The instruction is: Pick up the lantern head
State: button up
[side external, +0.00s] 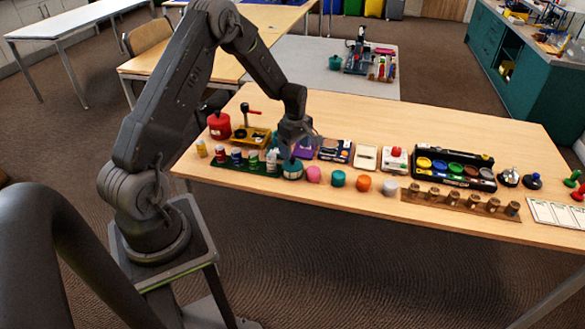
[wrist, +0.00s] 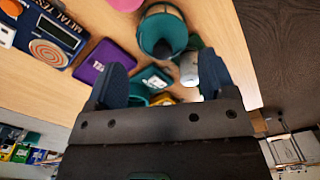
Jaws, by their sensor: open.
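A round teal piece with a dark knob on top and a grey rim or handle, which looks like the lantern head (side external: 292,170), stands upright near the table's front edge. It also shows in the wrist view (wrist: 153,38), just beyond my fingertips at the top. My gripper (side external: 294,138) hangs above and slightly behind it in the side view. In the wrist view my gripper (wrist: 164,78) has its two dark fingers spread apart with nothing held between them. Its fingers do not appear to touch the teal piece.
A pale bottle (wrist: 188,70) stands close beside the teal piece, near my right-hand finger. A purple box (wrist: 103,64) lies near the other finger. A pink piece (side external: 313,174) stands just right in the side view. The table's front strip (side external: 350,198) is clear.

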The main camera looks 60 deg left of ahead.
aim_at(293, 162)
jog(key=f, duration=0.8)
jog(key=shift+s+a+f, duration=0.15)
jog(key=shift+a+f, duration=0.1)
jog(key=shift+f, duration=0.1)
jog(key=shift+c, duration=0.2)
jog(key=c, duration=0.5)
jog(key=shift+r, duration=0.1)
